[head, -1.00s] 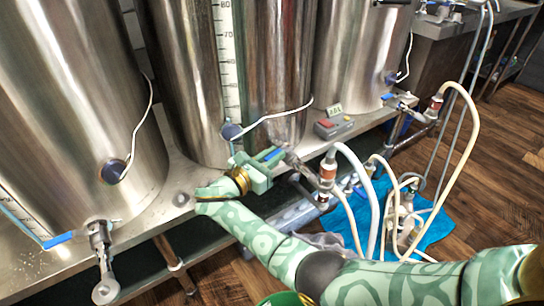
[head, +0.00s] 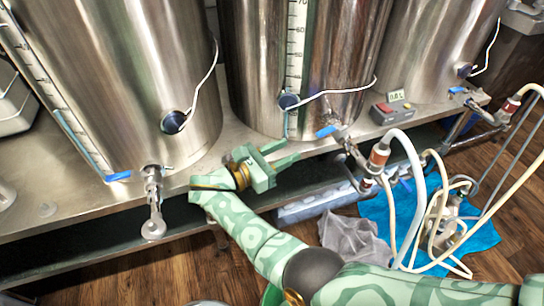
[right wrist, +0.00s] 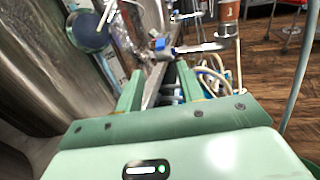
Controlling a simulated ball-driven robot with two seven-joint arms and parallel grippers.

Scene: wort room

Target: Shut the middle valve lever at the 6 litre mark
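The middle steel tank (head: 262,95) carries a scale strip (head: 294,60); I cannot read a liquid level on it. Its valve has a blue lever (head: 327,131) low at the tank's front, above a pipe with a hose. The lever also shows in the right wrist view (right wrist: 160,43), beyond my fingertips. My right gripper (head: 290,152) is open and empty, just left of the lever and apart from it. Its two spread fingers show in the right wrist view (right wrist: 159,68) with a gap between them. My left gripper is not in view.
A small display (head: 397,96) and a red-buttoned box (head: 383,113) stand on the shelf right of the valve. The left tank's valve (head: 153,190) and the right tank's blue lever (head: 457,89) flank it. Hoses (head: 412,190) hang over a blue cloth (head: 480,240) at right.

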